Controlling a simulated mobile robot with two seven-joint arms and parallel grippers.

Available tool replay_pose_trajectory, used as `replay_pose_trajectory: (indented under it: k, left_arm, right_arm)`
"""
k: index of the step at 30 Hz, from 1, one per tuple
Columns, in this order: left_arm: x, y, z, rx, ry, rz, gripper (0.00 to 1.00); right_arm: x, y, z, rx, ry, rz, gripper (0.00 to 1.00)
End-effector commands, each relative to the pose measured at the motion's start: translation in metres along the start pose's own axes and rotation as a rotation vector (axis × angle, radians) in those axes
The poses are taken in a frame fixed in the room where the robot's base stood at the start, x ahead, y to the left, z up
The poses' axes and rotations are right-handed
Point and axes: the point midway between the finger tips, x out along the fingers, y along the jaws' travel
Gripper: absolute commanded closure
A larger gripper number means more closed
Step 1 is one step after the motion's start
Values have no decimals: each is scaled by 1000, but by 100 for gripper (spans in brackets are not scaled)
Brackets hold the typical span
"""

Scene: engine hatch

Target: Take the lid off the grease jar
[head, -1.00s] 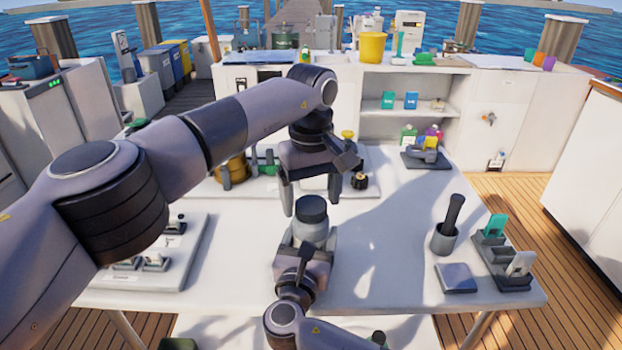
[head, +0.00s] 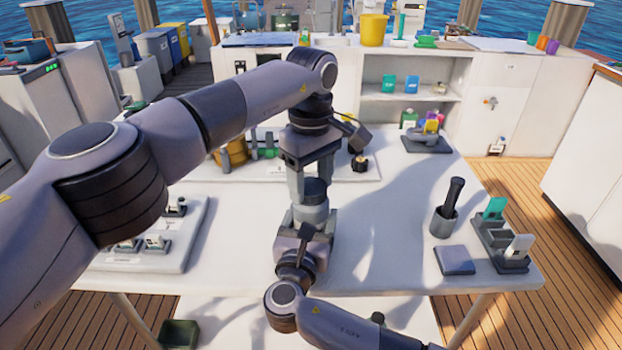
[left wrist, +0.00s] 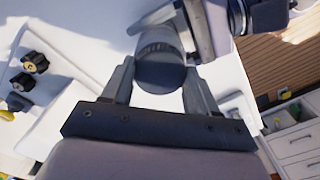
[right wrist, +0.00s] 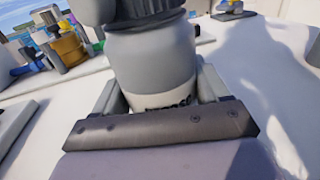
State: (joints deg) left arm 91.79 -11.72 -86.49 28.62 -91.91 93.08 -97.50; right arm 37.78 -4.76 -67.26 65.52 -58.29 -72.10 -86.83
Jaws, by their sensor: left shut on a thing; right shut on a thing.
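The grease jar (head: 311,212) is a grey jar standing upright at the near middle of the white table. Its dark lid (head: 313,190) is on top; it also shows in the left wrist view (left wrist: 160,73). My left gripper (head: 312,188) comes down from above and is shut on the lid, one finger on each side. My right gripper (head: 306,225) is shut around the jar body from the near side. In the right wrist view the jar (right wrist: 153,65) fills the space between the fingers, and part of its printed label shows low down.
A dark cup with a black handle (head: 446,215), a dark flat block (head: 455,260) and a rack with cards (head: 500,245) stand on the right. A tray of small parts (head: 150,240) lies at the left. A black knob (head: 360,162) is just behind the left gripper.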

Motion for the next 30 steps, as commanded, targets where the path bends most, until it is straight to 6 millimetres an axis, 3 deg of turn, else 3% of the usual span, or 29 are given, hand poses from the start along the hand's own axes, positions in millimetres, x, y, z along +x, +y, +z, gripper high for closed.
replay_pose_trajectory:
  k: [30]
  left_arm:
    - [-2,-1,0,-1653,-1,1,78]
  right_arm:
    - [0,0,-1,-1,2,-1,100]
